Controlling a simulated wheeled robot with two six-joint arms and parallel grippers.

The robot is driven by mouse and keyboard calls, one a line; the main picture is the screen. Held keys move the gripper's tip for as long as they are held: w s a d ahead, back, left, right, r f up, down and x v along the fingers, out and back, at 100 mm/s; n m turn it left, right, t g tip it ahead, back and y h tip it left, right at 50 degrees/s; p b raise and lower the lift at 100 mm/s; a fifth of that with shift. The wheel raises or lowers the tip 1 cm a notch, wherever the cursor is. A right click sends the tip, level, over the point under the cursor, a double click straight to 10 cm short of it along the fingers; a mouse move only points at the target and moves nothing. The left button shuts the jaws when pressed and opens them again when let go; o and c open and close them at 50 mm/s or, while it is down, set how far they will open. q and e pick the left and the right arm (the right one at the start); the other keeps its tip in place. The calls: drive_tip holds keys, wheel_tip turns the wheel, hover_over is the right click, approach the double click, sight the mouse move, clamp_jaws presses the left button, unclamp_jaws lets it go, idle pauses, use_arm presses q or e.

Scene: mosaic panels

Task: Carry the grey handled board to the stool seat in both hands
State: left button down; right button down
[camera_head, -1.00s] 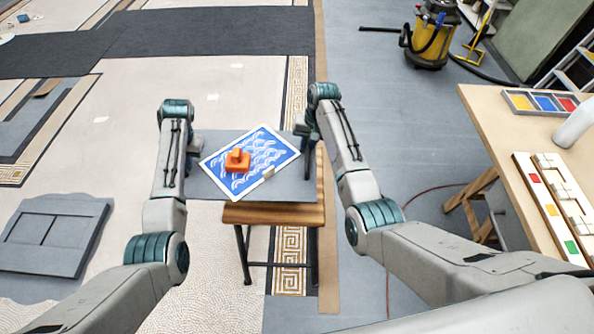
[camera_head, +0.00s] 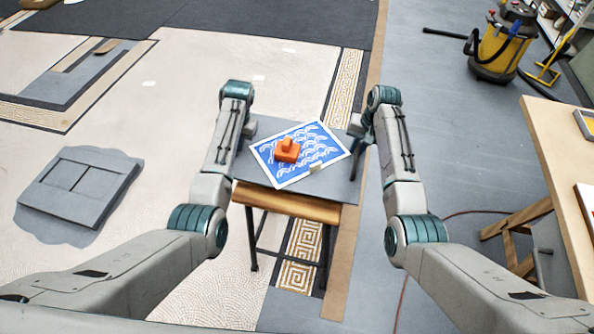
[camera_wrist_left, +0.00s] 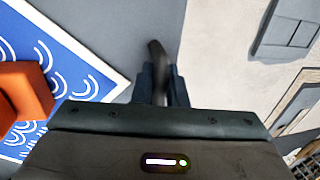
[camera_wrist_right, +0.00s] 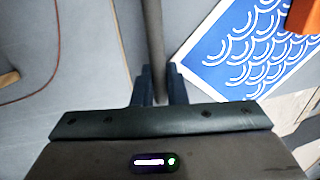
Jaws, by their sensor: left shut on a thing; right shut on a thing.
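The grey handled board (camera_head: 340,188) is held level between my two grippers. A blue-and-white wave-patterned panel (camera_head: 322,143) lies askew on it, with an orange handled block (camera_head: 287,152) on top and a small pale block (camera_head: 316,167) at its near edge. My left gripper (camera_head: 247,132) is shut on the board's left handle, a dark bar in the left wrist view (camera_wrist_left: 157,58). My right gripper (camera_head: 360,130) is shut on the right handle, which shows in the right wrist view (camera_wrist_right: 153,40). The wooden stool seat (camera_head: 290,203) shows below the board's near edge; the board hides the rest. I cannot tell whether they touch.
A workbench (camera_head: 560,150) with trays stands at the right. A yellow vacuum (camera_head: 502,45) is at the back right. A grey panel (camera_head: 80,187) lies on the floor at the left. Mosaic floor and a brown strip (camera_head: 352,220) run beside the stool.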

use_arm(q)
drive_tip(key=shift+r, duration=0.2)
use_arm(e)
drive_tip(key=shift+r, duration=0.15)
